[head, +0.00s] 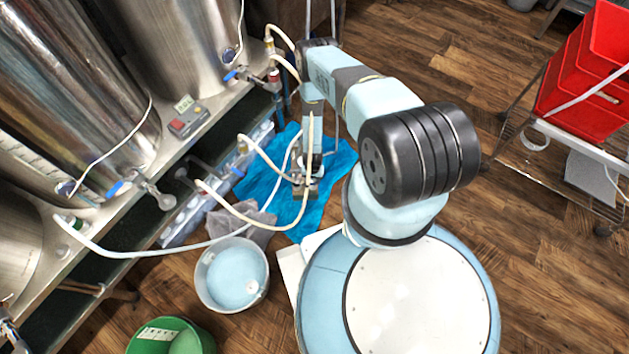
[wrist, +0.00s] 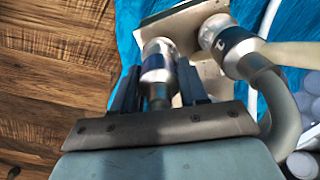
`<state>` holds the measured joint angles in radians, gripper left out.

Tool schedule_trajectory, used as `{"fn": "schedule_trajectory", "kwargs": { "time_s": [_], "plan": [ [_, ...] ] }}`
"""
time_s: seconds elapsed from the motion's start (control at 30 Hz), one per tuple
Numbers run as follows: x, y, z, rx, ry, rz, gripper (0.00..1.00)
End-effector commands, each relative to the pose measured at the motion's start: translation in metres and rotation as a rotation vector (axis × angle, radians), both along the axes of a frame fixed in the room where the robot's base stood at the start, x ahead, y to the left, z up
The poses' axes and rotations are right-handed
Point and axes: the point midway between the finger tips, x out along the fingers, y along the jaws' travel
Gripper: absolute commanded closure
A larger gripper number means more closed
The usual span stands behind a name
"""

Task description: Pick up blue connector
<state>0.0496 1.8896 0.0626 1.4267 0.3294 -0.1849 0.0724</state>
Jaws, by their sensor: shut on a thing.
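In the wrist view, a silvery connector with a bluish band (wrist: 157,62) stands between the two dark fingers of my gripper (wrist: 158,85). I take it as the blue connector. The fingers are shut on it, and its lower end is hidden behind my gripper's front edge. A second metal connector with a blue band (wrist: 234,44), joined to a hose, is just to the right, outside the fingers. In the head view my gripper (head: 307,180) points down over the blue cloth (head: 325,160); the connector is too small to make out there.
Pale hoses (head: 245,215) loop close around my gripper and arm. Steel tanks (head: 75,75) and their bench stand on the left. A pale bucket (head: 205,283), a grey cloth (head: 257,222) and a green bucket (head: 205,338) are on the floor. Red crates (head: 585,75) stand on a rack at right.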

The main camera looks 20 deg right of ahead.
Motion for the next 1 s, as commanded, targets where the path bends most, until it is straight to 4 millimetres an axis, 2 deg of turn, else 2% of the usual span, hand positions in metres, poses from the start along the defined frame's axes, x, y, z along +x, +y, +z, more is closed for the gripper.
{"fn": "schedule_trajectory", "kwargs": {
  "time_s": [0.03, 0.27, 0.57, 0.67, 0.8, 1.0],
  "plan": [
    [0.0, 0.0, 0.0, 0.0, 0.0, 0.0, 0.72],
    [0.0, 0.0, 0.0, 0.0, 0.0, -0.001, 0.93],
    [0.0, -0.001, 0.003, 0.0, 0.0, -0.001, 0.93],
    [0.002, -0.001, 0.011, 0.0, -0.002, -0.001, 0.93],
    [0.002, -0.001, 0.032, 0.0, -0.001, -0.001, 0.93],
    [-0.029, 0.013, 0.07, 0.001, 0.002, -0.001, 0.93]
  ]
}}
